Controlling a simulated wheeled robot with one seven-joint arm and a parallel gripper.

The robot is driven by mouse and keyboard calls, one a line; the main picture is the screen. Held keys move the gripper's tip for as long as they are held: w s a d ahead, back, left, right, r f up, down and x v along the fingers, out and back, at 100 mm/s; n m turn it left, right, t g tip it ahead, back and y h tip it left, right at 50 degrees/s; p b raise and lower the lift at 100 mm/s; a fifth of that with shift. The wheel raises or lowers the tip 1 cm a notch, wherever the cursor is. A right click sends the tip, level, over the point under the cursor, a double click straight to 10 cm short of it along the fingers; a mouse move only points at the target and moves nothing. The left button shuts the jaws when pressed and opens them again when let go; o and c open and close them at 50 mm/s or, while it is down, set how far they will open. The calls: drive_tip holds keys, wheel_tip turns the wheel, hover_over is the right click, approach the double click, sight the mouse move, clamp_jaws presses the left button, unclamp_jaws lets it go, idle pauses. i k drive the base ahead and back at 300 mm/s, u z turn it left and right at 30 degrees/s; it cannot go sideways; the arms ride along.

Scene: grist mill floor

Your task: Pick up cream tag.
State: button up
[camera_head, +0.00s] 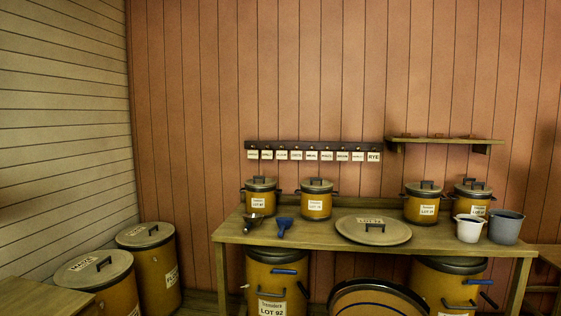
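Several small cream tags (311,155) hang in a row from a dark rail (312,145) on the plank wall, above the back of the workbench. The tag at the right end (374,157) is larger and reads RYE. The lettering on the smaller tags is too small to read surely. I cannot tell which single tag is the one named. My gripper is not in view.
The workbench (300,242) holds several lidded yellow pots, a scoop (253,221), a blue tool (284,227), a round lid (373,230), a white bucket (468,229) and a grey bucket (505,228). Large bins stand beneath and left. A shelf (445,140) is right of the rail.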

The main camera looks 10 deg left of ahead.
sight(279, 154)
drive_tip(key=u, duration=0.4)
drive_tip(key=i, duration=0.75)
drive_tip(key=u, duration=0.85)
drive_tip(key=i, duration=1.45)
drive_tip(key=z, duration=0.3)
drive_tip(key=i, duration=1.35)
drive_tip(key=z, duration=0.85)
drive_tip(key=i, duration=0.35)
drive_tip(key=z, duration=0.1)
